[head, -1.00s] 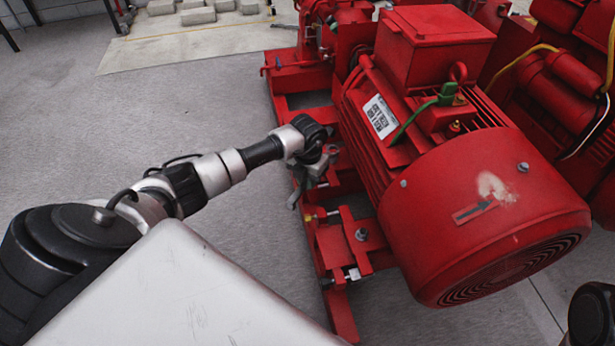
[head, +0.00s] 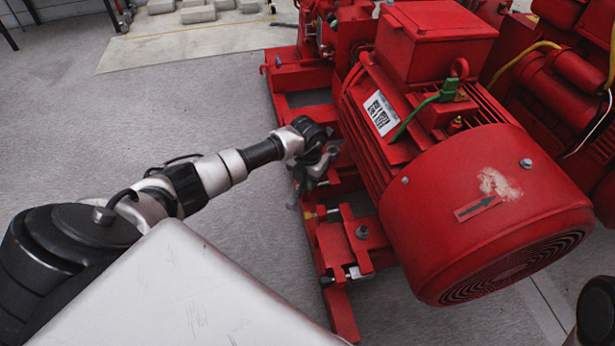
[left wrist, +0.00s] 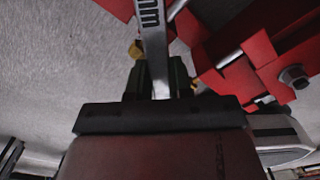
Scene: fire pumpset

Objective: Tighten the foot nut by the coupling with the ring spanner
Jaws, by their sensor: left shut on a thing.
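My left gripper (head: 316,170) reaches over the near side of the red base frame, beside the motor (head: 480,220). In the left wrist view its fingers (left wrist: 158,78) are shut on the flat steel shank of the ring spanner (left wrist: 154,40), which carries dark markings. The spanner runs up out of that view, so its ring end is not seen there. In the head view the gripper and wrist largely cover the spanner and the foot nut by the coupling. I cannot tell whether the ring sits on the nut. My right gripper is not in view.
Another foot bolt (head: 362,232) stands on the red frame nearer the fan end; a bolt head (left wrist: 295,76) shows in the left wrist view. A green cable (head: 415,118) lies on the motor's side. The grey floor (head: 150,110) left of the frame is clear.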

